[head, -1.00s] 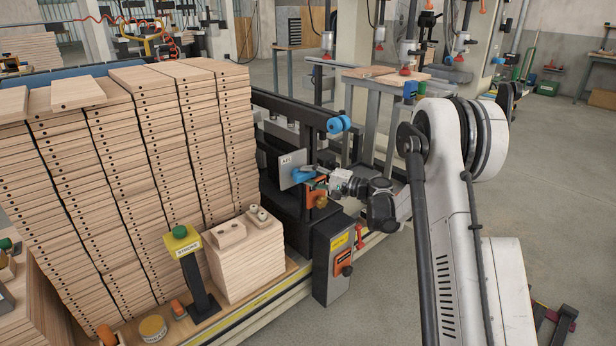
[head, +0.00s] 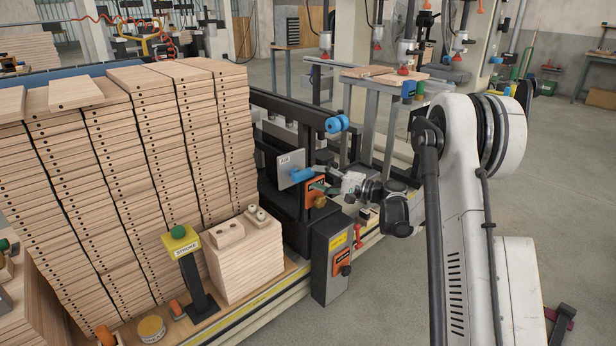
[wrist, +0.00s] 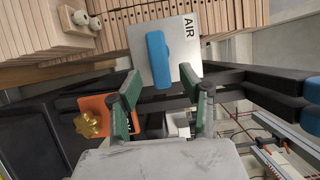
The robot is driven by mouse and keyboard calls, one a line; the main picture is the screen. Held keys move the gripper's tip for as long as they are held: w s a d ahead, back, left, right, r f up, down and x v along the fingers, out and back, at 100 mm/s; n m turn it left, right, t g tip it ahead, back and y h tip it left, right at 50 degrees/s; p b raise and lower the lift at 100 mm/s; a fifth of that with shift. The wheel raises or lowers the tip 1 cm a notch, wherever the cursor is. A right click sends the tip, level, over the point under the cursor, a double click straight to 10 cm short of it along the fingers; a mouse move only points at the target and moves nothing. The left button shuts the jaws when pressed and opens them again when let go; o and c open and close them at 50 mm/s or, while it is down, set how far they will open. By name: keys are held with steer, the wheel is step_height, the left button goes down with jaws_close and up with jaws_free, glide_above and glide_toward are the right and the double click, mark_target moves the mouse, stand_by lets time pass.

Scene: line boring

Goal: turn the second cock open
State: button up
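A pale plate marked AIR (head: 286,166) carries a blue cock handle (head: 303,175) in the head view. In the wrist view the blue handle (wrist: 158,58) stands in front of the AIR plate (wrist: 186,60), with its long side running up and down the picture. My gripper (wrist: 165,88) is open, its two green-padded fingers apart with nothing held between them. The handle lies ahead of the fingertips and between their lines, seemingly not touched. In the head view my gripper (head: 325,187) is just right of the handle. I cannot tell which cock counts as second.
An orange box with a brass knob (wrist: 88,122) sits close to the left finger. Dark rails with blue ends (head: 337,123) run above and beside. Stacked boards (head: 130,170) fill the left. A dark control box (head: 330,262) stands below. Open floor lies at the right.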

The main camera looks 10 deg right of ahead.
steer(key=v, duration=0.7)
stand_by(0.3)
steer(key=s+a+r+n+g+h, duration=0.25)
steer(key=s+a+r, duration=0.25)
steer(key=s+a, duration=0.25)
steer(key=s+a+r+n+g+h, duration=0.1)
steer(key=s+a+r+g+h, duration=0.1)
steer(key=s+a+r+h, duration=0.5)
steer(key=s+d+f+n+h, duration=0.2)
steer(key=s, duration=1.2)
steer(key=s+d+f+n+h, duration=0.2)
steer(key=s+f+n, duration=0.1)
steer(key=s, duration=1.1)
step_height(320, 180, up, 17)
steer(key=p, duration=1.7)
steer(key=shift+w, duration=0.25)
steer(key=shift+a, duration=0.15)
